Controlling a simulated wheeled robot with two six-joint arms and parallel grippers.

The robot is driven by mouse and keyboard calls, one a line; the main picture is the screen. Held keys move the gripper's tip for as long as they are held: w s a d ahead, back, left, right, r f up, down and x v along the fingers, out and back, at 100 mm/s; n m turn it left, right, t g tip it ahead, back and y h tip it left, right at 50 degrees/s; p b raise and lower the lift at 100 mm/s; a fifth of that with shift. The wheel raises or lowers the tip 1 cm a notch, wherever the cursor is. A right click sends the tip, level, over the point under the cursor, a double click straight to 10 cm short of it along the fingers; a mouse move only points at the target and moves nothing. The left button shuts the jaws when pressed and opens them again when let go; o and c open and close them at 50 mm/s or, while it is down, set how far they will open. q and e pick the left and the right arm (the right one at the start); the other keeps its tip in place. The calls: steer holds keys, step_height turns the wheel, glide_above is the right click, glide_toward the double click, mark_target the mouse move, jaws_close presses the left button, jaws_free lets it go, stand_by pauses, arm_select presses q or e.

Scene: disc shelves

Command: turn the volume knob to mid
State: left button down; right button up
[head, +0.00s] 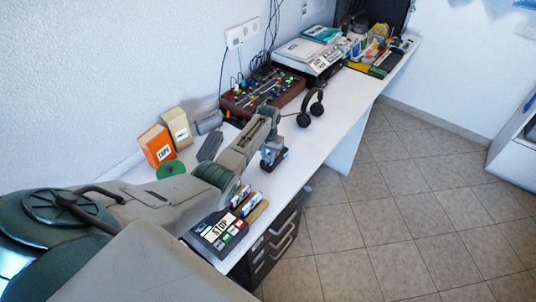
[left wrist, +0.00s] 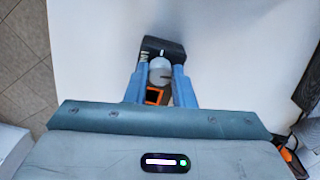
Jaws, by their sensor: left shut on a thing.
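The volume knob (left wrist: 160,69) is a pale grey round cap with a light mark, pointing towards the top of the left wrist view. It sits on a small dark unit (left wrist: 162,47) on the white desk. My left gripper (left wrist: 161,76) has its two blue fingers on either side of the knob, shut on it. In the head view my left gripper (head: 273,152) is low over the desk near its front edge, and the knob is hidden there. My right gripper is in neither view.
Black headphones (head: 311,108) and a mixer (head: 262,90) stand behind the gripper. A keypad device (head: 219,234) marked STOP lies nearer, by the desk's front edge. A green disc (head: 171,169) and an orange box (head: 157,148) are to the left. The desk (head: 345,103) is clear right of the headphones.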

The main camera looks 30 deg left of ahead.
mark_target(268, 157)
arm_select(q)
steer(key=shift+m, duration=1)
steer(key=c, duration=1.2)
jaws_free()
step_height(268, 157, up, 11)
steer(key=b, duration=0.1)
steer(key=shift+f, duration=0.15)
